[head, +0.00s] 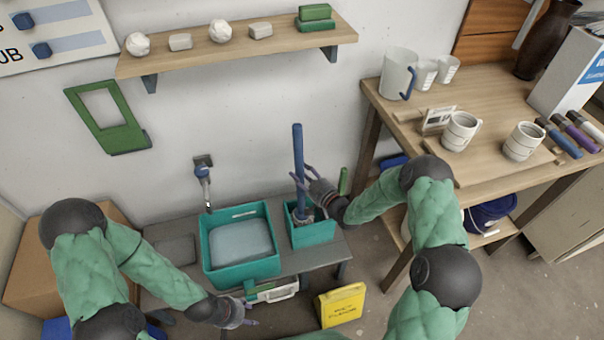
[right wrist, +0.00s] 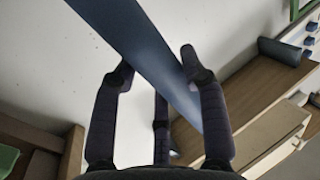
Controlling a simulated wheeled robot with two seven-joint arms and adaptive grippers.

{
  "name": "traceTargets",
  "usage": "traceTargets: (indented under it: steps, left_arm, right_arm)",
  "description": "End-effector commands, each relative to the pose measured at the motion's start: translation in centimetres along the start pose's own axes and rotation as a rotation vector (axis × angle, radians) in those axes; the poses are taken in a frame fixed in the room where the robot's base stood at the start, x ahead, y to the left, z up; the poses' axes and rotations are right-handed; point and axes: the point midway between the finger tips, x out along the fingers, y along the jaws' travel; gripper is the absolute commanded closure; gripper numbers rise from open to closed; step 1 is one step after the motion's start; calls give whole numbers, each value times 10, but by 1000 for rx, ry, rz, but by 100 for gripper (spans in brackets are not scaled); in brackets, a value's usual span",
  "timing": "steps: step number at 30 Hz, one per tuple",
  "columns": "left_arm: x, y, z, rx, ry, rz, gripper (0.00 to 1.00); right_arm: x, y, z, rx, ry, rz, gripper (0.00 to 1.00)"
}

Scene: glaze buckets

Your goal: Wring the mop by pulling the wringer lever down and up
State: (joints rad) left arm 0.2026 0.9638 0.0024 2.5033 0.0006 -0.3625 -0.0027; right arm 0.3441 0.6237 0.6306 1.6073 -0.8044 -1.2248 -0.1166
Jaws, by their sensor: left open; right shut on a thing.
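A blue pole (head: 298,150), which looks like the mop's handle, stands nearly upright in a small teal bucket (head: 312,235). Its lower end, with something greyish around it, is partly hidden. My right gripper (head: 303,181) is shut on the pole above the bucket. In the right wrist view the pole (right wrist: 135,50) runs diagonally between my right gripper's fingers (right wrist: 155,65). My left gripper (head: 250,311) is open and empty, low in front of a larger teal tub (head: 240,268). I cannot pick out a separate wringer lever.
A white and green item (head: 272,291) lies close to my left gripper. A yellow sign (head: 341,306) stands on the floor at the front. A wooden table (head: 400,115) with mugs is at the right. A shelf (head: 190,59) is on the wall. A cardboard box (head: 28,275) is at the left.

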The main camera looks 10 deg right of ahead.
Motion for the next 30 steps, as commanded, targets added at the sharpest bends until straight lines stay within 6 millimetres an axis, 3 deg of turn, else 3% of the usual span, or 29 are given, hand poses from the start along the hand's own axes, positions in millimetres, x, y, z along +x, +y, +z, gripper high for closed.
traceTargets:
  steps: [30]
  left_arm:
    - [6, -2, 0, 0, 0, 0, 51]
  right_arm:
    - [-2, 16, -2, -2, 4, 1, 83]
